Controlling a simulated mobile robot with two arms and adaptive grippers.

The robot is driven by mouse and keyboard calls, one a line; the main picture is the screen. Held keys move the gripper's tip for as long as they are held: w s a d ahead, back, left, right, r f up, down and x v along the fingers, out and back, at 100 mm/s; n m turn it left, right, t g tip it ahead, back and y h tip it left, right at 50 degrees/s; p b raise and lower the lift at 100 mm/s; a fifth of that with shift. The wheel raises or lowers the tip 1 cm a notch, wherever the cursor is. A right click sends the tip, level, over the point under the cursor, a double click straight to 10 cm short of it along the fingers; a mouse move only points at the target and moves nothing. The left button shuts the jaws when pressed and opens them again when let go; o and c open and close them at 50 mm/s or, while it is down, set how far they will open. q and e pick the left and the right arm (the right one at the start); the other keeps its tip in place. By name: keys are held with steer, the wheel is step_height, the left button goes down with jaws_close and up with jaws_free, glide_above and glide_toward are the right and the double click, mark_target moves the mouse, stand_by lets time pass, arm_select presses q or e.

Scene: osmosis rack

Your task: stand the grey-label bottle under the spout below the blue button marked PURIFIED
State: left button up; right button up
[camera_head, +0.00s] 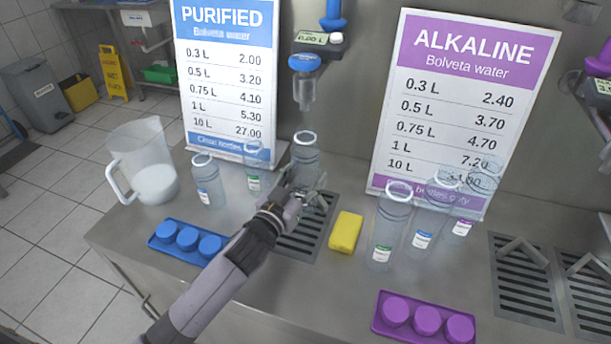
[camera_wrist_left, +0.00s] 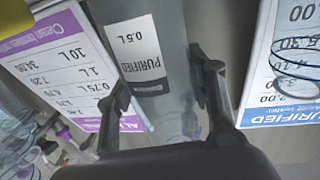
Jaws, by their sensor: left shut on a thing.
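The grey-label bottle (camera_head: 305,158) is clear with a white neck ring, and it is upright below the spout (camera_head: 304,92) under the blue button (camera_head: 304,62). Its mouth shows a gap below the spout. My left gripper (camera_head: 308,196) is shut around the bottle's body, above the drip grate (camera_head: 300,238). I cannot tell whether the base touches the grate. In the left wrist view the bottle (camera_wrist_left: 172,95) sits between both fingers (camera_wrist_left: 168,98), with its grey-and-white label reading 0.5 L PURIFIED. My right gripper is not in view.
Clear bottles (camera_head: 207,182) and (camera_head: 253,168) and a jug (camera_head: 145,165) stand left of the grate. A yellow sponge (camera_head: 345,232) lies right of it. Blue caps (camera_head: 187,240) lie front left, purple caps (camera_head: 427,320) front right. More bottles (camera_head: 390,230) stand right.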

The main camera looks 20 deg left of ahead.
arm_select(q)
steer(key=o, duration=0.9)
steer(key=shift+f, duration=0.1)
steer(key=shift+o, duration=0.2)
steer(key=s+a+b, duration=0.1)
steer(key=s+a, duration=0.1)
steer(key=s, duration=0.9)
steer(key=shift+s+a, duration=0.15)
steer(key=shift+s, duration=0.25)
